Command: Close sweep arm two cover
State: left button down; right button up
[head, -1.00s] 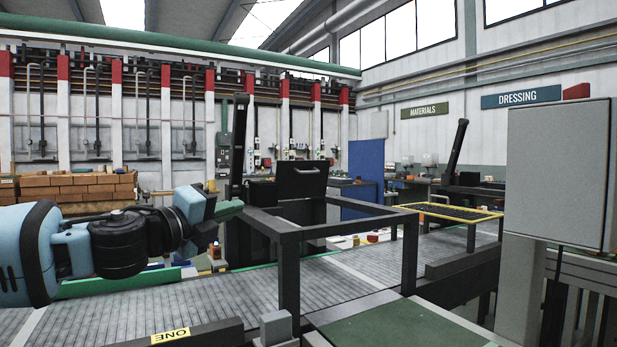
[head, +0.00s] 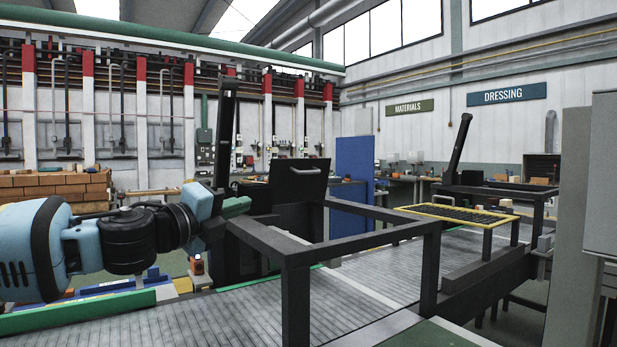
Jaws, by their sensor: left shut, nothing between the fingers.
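My left gripper (head: 236,207) is shut and empty, raised above the far side of the conveyor and left of the dark open frame (head: 345,243). A black panel with a bar handle (head: 299,182) stands upright behind that frame. A tall dark arm (head: 225,140) stands beside it, behind my gripper. A second tall dark arm (head: 460,143) stands farther back on the right, beyond a yellow-edged mesh tray (head: 457,215). No readable label shows which part is the sweep arm two cover. My right gripper is not in view.
The grey slatted conveyor (head: 240,315) runs from front left to back right. A grey cabinet (head: 600,170) stands close at the right edge. Stacked bricks (head: 55,184) lie at the left, and a blue partition (head: 354,180) stands behind the machine.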

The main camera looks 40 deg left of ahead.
aim_at(292, 180)
jog(key=i+j, duration=0.15)
jog(key=j, duration=0.2)
jog(key=i+j+z, duration=0.15)
jog(key=j, duration=0.2)
jog(key=i+j, duration=0.15)
jog(key=j, duration=0.2)
jog(key=i+j+z, duration=0.15)
jog(key=j, duration=0.2)
